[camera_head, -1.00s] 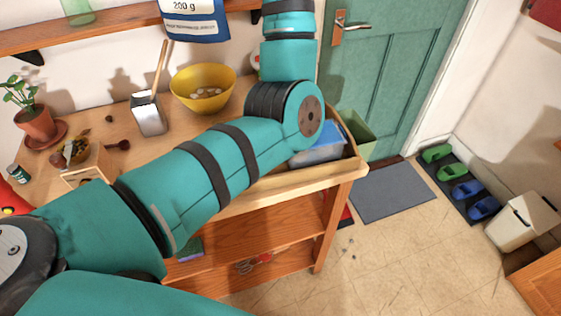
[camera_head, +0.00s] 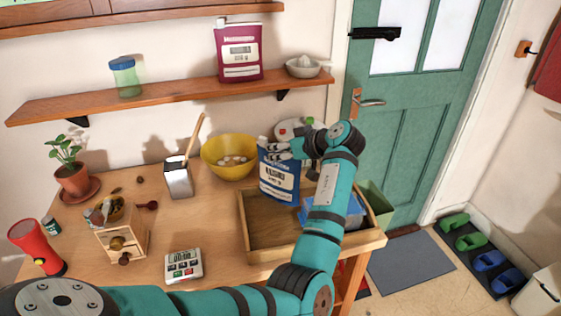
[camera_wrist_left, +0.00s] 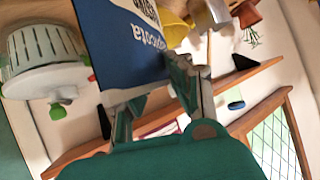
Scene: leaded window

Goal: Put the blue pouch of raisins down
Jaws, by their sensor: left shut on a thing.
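The blue pouch of raisins (camera_head: 279,182), with white lettering, is upright at the back of the wooden tray (camera_head: 244,228) on the worktop. I cannot tell whether its base touches the tray floor. My left gripper (camera_head: 276,150) is shut on the pouch's upper part, its arm reaching in over the tray's right side. In the left wrist view the pouch (camera_wrist_left: 118,42) is between the fingers (camera_wrist_left: 155,95) and partly cut off by the frame. My right gripper is not in view.
A yellow bowl (camera_head: 229,158) stands behind and left of the pouch. A blue box (camera_head: 352,212) lies in the tray's right part, partly behind my arm. The tray's left part is bare. A shelf (camera_head: 180,93) hangs above.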

